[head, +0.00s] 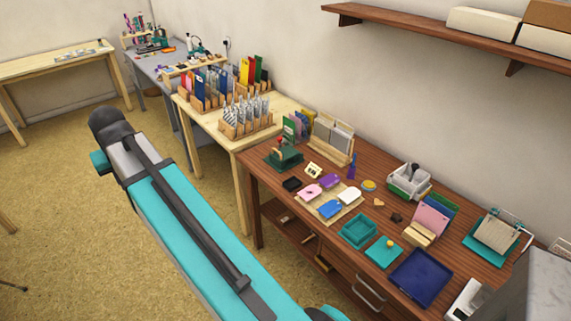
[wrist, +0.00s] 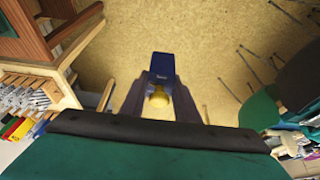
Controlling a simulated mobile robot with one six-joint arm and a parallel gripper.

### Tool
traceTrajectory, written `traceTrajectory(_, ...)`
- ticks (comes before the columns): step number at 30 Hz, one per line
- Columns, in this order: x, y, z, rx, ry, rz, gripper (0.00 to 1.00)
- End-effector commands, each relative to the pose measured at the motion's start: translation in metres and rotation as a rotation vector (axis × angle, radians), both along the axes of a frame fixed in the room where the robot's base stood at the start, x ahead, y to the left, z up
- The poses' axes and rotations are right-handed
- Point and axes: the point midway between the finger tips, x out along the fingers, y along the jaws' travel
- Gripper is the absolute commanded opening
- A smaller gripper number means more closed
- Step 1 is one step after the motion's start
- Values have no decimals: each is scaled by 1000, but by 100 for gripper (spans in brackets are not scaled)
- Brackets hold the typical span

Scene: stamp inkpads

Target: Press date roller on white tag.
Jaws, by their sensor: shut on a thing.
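The white tag (head: 349,195) lies flat on a beige mat (head: 322,211) on the dark wooden table, beside a pink tag (head: 309,191), a purple tag (head: 328,181) and a blue tag (head: 329,209). In the wrist view my gripper (wrist: 160,88) is shut on the date roller (wrist: 162,66), a dark blue block with a yellow part towards the camera. It is held above the open floor, away from the table. The roller's printing side is hidden. My gripper does not clearly show in the head view.
A teal tray (head: 358,231), a teal pad with a yellow knob (head: 383,251) and a navy tray (head: 421,278) stand at the table's front. A white-green box (head: 409,181) and card rack (head: 331,138) stand behind.

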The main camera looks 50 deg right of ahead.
Motion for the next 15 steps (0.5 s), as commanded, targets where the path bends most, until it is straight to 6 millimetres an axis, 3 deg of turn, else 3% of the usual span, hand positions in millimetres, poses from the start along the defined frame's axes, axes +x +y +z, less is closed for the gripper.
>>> traceTrajectory(3,-4,-44,-6,2,4,-101,6)
traceTrajectory(15,-37,-179,-30,6,12,-427,6)
